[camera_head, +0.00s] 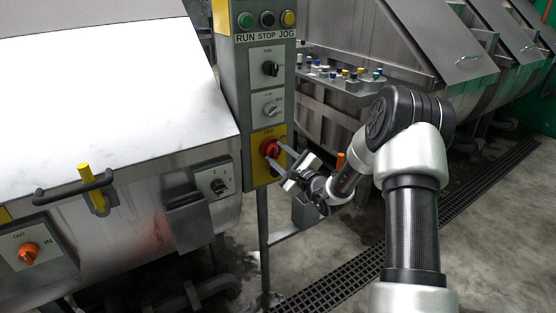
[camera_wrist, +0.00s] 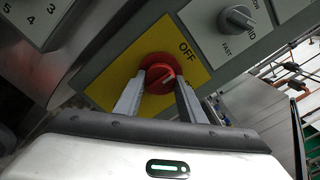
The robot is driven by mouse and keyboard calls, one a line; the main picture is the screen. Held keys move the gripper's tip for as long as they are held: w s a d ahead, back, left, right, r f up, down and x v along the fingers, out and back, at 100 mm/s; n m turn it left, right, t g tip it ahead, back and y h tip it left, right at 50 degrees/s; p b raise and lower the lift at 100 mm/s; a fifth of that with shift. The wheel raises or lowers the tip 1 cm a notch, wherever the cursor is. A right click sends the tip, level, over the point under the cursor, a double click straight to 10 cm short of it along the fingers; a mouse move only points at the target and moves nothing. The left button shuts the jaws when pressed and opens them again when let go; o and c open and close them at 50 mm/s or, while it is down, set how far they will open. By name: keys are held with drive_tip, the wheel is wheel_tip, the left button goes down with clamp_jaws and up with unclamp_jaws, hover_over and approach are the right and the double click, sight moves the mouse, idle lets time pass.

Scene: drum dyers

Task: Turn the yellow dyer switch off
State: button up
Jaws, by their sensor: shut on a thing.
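The yellow switch plate (camera_head: 260,152) is at the bottom of the grey control box, with a red rotary knob (camera_head: 270,148) on it. In the wrist view the yellow plate (camera_wrist: 120,72) carries the word OFF, and the red knob (camera_wrist: 161,72) sits between my fingertips. My gripper (camera_head: 276,158) reaches the knob from the lower right. My gripper's two fingers (camera_wrist: 158,88) are shut on the knob's handle, one on each side. The white mark on the knob is slanted in the wrist view; part of the knob is hidden by the fingers.
A grey dial (camera_head: 271,108) and a black dial (camera_head: 271,69) are above the yellow plate, with RUN, STOP and JOG buttons (camera_head: 267,19) at the top. The steel dyer drum (camera_head: 110,90) stands left. A floor grate (camera_head: 335,290) lies below; bare floor is around it.

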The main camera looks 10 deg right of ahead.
drive_tip(key=shift+n, duration=0.3)
idle(0.4)
drive_tip(key=o, duration=1)
drive_tip(key=shift+o, duration=0.2)
drive_tip(key=p+v, duration=0.1)
drive_tip(key=v, duration=1.6)
drive_tip(key=shift+s, duration=0.2)
